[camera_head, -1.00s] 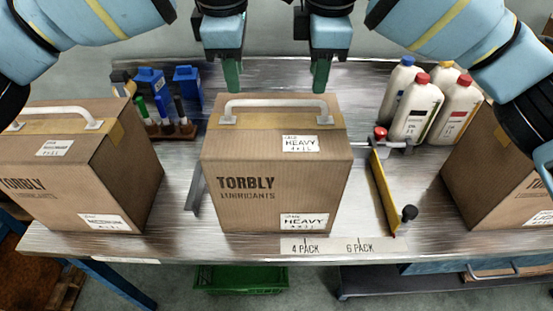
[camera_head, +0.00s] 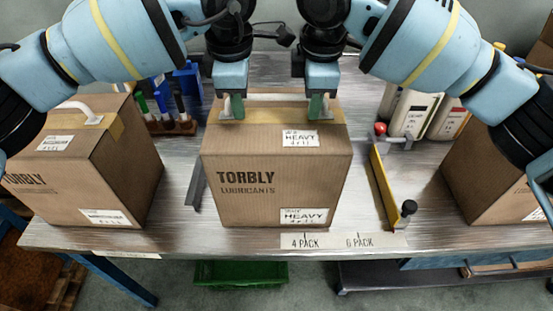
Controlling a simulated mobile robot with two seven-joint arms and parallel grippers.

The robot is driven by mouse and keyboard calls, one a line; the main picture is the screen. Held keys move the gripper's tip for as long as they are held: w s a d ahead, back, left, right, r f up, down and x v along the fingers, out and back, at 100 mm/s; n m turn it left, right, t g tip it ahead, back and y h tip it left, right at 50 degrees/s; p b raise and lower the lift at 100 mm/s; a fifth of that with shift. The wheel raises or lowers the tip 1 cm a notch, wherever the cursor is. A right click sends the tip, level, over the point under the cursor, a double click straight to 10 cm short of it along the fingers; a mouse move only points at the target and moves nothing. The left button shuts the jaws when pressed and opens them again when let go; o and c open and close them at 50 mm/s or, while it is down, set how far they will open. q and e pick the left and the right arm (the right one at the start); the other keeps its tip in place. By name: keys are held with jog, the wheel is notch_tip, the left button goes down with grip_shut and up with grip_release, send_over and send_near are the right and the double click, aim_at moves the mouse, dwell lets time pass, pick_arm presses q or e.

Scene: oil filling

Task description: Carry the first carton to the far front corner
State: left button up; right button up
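Three brown cartons stand on the metal bench; none is marked as first. The middle TORBLY carton (camera_head: 275,175) has HEAVY labels and stands upright on the bench. My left gripper (camera_head: 232,107) is at the left end of its top handle, and my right gripper (camera_head: 318,107) is at the right end. The left carton (camera_head: 85,165) has a white handle. The right carton (camera_head: 490,170) is partly hidden by my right arm.
A yellow-edged guide (camera_head: 385,185) with knobs stands right of the middle carton. 4 PACK and 6 PACK labels (camera_head: 335,240) mark the metal bench's (camera_head: 180,230) front edge. Behind are a marker rack (camera_head: 170,125) and white bottles (camera_head: 412,112). A green crate (camera_head: 240,273) is below.

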pick_arm(q)
grip_shut()
pick_arm(e)
grip_shut()
pick_arm(q)
jog(key=shift+r, duration=0.1)
dwell(1.0)
